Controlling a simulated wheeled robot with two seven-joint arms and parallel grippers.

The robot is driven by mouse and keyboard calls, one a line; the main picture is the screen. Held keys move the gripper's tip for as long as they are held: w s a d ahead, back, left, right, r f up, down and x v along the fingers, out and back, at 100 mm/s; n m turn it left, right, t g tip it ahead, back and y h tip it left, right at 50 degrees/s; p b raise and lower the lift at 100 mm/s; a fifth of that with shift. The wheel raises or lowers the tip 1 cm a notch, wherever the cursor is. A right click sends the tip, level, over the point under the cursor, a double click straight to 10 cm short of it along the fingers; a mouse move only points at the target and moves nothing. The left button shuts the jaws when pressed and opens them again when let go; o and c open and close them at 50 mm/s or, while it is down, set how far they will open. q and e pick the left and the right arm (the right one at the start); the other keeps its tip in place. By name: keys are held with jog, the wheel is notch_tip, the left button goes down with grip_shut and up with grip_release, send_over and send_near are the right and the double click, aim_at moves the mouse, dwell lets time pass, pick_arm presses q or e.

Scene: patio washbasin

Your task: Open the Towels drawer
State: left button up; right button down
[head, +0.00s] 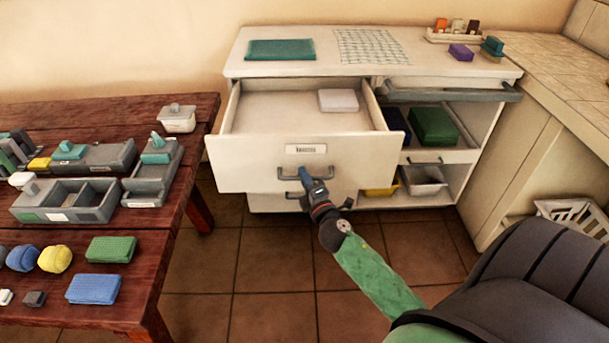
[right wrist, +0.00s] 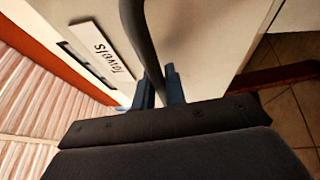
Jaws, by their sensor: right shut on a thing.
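The Towels drawer (head: 250,155) is pulled well out of the white cabinet in the head view, with a white folded item (head: 338,100) inside at its back right. Its label (right wrist: 103,50) reads "Towels" in the right wrist view. My right gripper (head: 308,178) is at the drawer front, below the label, shut on the grey bar handle (head: 288,176). In the right wrist view the blue fingers (right wrist: 160,88) sit on either side of the handle bar (right wrist: 138,35). My left gripper is not in view.
A red wooden table (head: 190,130) with grey trays and cloth rolls stands at left. Right of the drawer are open shelves with a green box (head: 434,126) and bins. A white basket (head: 575,215) stands at right. Tiled floor (head: 270,275) is clear in front.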

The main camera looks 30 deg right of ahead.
jog(key=c, duration=1.5)
grip_release()
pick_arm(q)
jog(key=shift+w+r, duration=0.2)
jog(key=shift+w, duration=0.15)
pick_arm(e)
jog(key=shift+o, duration=0.2)
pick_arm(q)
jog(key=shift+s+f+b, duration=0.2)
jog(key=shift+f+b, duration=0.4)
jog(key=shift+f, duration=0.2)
pick_arm(e)
jog(key=v, duration=0.7)
jog(key=shift+s, duration=0.4)
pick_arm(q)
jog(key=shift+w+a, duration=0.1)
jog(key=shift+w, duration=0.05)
pick_arm(e)
jog(key=shift+f, duration=0.1)
